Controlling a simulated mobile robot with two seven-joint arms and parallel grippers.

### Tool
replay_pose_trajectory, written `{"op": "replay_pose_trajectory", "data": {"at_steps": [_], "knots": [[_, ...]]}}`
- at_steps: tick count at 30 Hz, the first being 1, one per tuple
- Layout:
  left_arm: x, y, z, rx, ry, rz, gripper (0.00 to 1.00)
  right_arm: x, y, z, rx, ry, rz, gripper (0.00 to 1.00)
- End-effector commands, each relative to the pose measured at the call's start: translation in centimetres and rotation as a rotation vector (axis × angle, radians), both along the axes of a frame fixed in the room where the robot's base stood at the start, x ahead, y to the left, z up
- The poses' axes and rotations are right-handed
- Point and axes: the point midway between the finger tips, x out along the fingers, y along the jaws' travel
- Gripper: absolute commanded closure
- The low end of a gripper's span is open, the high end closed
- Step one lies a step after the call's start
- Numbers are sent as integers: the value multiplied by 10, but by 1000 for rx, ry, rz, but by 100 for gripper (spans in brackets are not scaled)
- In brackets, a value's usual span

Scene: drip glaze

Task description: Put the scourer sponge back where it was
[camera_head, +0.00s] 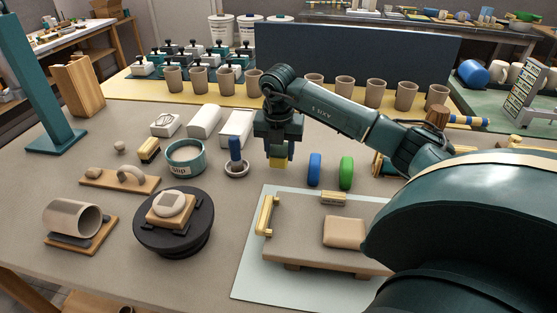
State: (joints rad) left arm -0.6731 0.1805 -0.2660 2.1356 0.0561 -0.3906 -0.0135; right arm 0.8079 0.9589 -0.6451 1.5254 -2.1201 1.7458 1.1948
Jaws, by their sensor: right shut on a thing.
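My right gripper (278,152) hangs pointing down over the middle of the table, right of the small grey dish with the blue-handled tool. It is shut on a small yellow block (278,163), which looks like the scourer sponge. Only the lower part of the sponge shows below the fingers; the rest is hidden. It appears to be just above the tabletop, but I cannot tell whether it touches. My left gripper is not in view.
The blue-handled tool (235,150) stands close on the left. A teal slip bowl (186,158) is farther left. A board on a pale mat (262,276) lies in front. Cups (345,89) line the back.

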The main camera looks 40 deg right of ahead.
Motion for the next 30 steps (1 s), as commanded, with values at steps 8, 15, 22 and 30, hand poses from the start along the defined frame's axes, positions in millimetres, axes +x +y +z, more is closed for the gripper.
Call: {"op": "replay_pose_trajectory", "data": {"at_steps": [8,15,22,30], "knots": [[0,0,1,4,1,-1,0,-1,0,-33,-1,2,1,79],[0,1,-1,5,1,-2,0,0,0,-34,-1,2,1,79],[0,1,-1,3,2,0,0,0,0,-35,-1,1,1,49],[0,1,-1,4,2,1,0,0,0,-35,-1,1,1,39]]}}
